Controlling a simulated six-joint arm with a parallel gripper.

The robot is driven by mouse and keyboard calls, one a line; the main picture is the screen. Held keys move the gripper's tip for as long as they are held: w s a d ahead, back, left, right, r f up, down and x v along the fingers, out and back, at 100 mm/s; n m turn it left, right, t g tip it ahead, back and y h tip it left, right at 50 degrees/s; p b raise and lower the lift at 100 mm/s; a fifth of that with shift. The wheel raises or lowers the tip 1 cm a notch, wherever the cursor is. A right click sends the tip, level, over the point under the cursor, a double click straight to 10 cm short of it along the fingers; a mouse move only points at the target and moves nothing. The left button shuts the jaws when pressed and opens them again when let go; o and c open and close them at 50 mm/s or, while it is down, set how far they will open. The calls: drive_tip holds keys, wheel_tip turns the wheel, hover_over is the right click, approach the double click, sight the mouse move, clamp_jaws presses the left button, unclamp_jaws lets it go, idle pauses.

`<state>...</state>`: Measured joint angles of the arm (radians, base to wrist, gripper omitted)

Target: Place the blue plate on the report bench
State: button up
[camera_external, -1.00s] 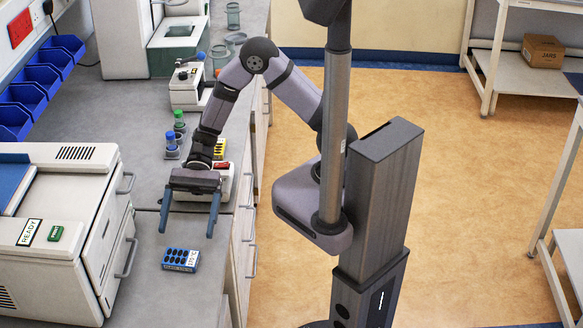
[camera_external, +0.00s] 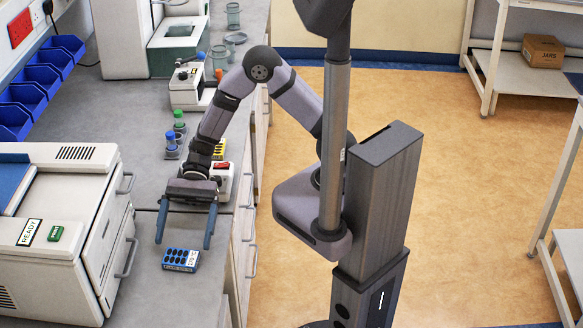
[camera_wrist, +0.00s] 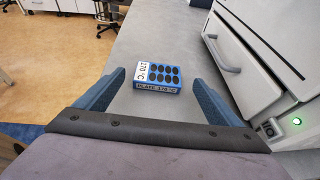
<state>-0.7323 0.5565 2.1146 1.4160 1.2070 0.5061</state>
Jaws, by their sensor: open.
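The blue plate (camera_external: 181,259) is a small blue block with dark round wells and a white label. It lies flat on the grey bench top. In the wrist view the blue plate (camera_wrist: 160,78) sits ahead of the fingers, and its label reads "PLATE 170 °C". My gripper (camera_external: 184,242) is open and empty. Its two blue fingers point at the plate from behind it in the external view, with the plate just beyond the fingertips. In the wrist view my gripper (camera_wrist: 162,84) has one finger on each side of the plate's line. I cannot tell which surface is the report bench.
A white machine marked READY (camera_external: 60,225) stands left of the plate, its door handles facing it. A yellow block (camera_external: 219,148) and a device with a red top (camera_external: 222,180) are behind my gripper. Vials with blue (camera_external: 171,140) and green caps stand nearby. Bench front is clear.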

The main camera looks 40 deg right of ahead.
sight(179, 260)
drive_tip(key=x, duration=0.2)
drive_tip(key=p+x, duration=0.1)
drive_tip(key=shift+s+a+r, duration=0.1)
drive_tip(key=shift+s+a, duration=0.15)
drive_tip(key=shift+s, duration=0.15)
drive_tip(key=shift+s+a+f+p, duration=0.3)
drive_tip(key=shift+s+a+f, duration=0.05)
drive_tip(key=shift+a, duration=0.1)
drive_tip(key=c, duration=1.2)
drive_tip(key=shift+r, duration=0.1)
